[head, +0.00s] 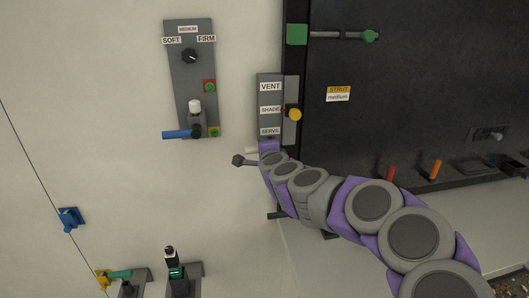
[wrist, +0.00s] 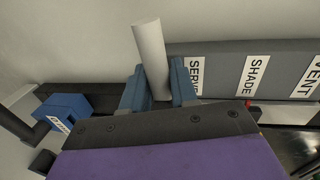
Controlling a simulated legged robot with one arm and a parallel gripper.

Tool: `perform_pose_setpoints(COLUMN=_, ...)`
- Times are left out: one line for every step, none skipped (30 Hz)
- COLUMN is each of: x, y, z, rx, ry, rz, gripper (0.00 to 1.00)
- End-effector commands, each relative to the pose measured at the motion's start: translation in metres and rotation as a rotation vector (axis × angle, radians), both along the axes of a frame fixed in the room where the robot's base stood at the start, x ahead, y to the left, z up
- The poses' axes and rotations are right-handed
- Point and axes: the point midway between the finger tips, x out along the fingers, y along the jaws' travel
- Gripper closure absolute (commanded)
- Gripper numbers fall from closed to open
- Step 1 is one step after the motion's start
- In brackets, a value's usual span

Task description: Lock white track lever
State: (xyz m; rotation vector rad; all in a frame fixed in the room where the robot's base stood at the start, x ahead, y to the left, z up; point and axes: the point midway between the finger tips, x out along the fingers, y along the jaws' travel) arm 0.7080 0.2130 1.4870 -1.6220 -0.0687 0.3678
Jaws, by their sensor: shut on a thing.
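The white track lever shows in the wrist view as a plain white rod (wrist: 150,45), tilted, rising between the two blue fingertips of my gripper (wrist: 160,88). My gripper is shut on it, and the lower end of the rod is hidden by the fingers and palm. In the head view a short white end of the lever (head: 251,150) sticks out to the left of my purple gripper (head: 268,146), just below the SERVE label. My gripper hides most of the lever there.
A grey VENT/SHADE/SERVE panel (head: 270,97) with a yellow knob (head: 295,115) is just above my gripper. A SOFT/FIRM panel (head: 190,75) with a blue handle (head: 178,135) is to the left. A blue labelled block (wrist: 67,108) is beside the fingers.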

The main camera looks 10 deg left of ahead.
Motion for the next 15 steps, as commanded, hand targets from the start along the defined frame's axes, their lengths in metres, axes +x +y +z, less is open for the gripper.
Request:
perform_pose_setpoints(x=-0.0005, y=0.0012, z=-0.0038, rx=0.016, ry=0.011, rz=0.001, gripper=1.0)
perform_pose_setpoints(x=-0.0006, y=0.0013, z=-0.0036, rx=0.024, ry=0.013, rz=0.002, gripper=1.0)
perform_pose_setpoints(x=-0.0005, y=0.0012, z=-0.0033, rx=0.032, ry=0.015, rz=0.001, gripper=1.0)
perform_pose_setpoints(x=-0.0006, y=0.0012, z=-0.0032, rx=0.037, ry=0.017, rz=0.001, gripper=1.0)
perform_pose_setpoints(x=-0.0005, y=0.0012, z=-0.003, rx=0.042, ry=0.018, rz=0.001, gripper=1.0)
perform_pose_setpoints(x=-0.0006, y=0.0012, z=-0.0029, rx=0.046, ry=0.019, rz=0.001, gripper=1.0)
perform_pose_setpoints(x=-0.0005, y=0.0011, z=-0.0029, rx=0.048, ry=0.02, rz=0.001, gripper=1.0)
perform_pose_setpoints(x=-0.0005, y=0.0011, z=-0.0027, rx=0.051, ry=0.021, rz=0.001, gripper=1.0)
perform_pose_setpoints(x=-0.0005, y=0.0011, z=-0.0027, rx=0.053, ry=0.023, rz=0.001, gripper=1.0)
perform_pose_setpoints(x=-0.0005, y=0.001, z=-0.0027, rx=0.054, ry=0.023, rz=0.0, gripper=1.0)
perform_pose_setpoints(x=-0.0006, y=0.0011, z=-0.0028, rx=0.055, ry=0.023, rz=0.001, gripper=1.0)
perform_pose_setpoints(x=-0.0005, y=0.0011, z=-0.0027, rx=0.056, ry=0.023, rz=0.001, gripper=1.0)
perform_pose_setpoints(x=-0.0005, y=0.0011, z=-0.0027, rx=0.056, ry=0.023, rz=0.001, gripper=1.0)
perform_pose_setpoints(x=-0.0007, y=0.0012, z=-0.0026, rx=0.056, ry=0.023, rz=0.001, gripper=1.0)
perform_pose_setpoints(x=-0.0006, y=0.0011, z=-0.0026, rx=0.056, ry=0.023, rz=0.001, gripper=1.0)
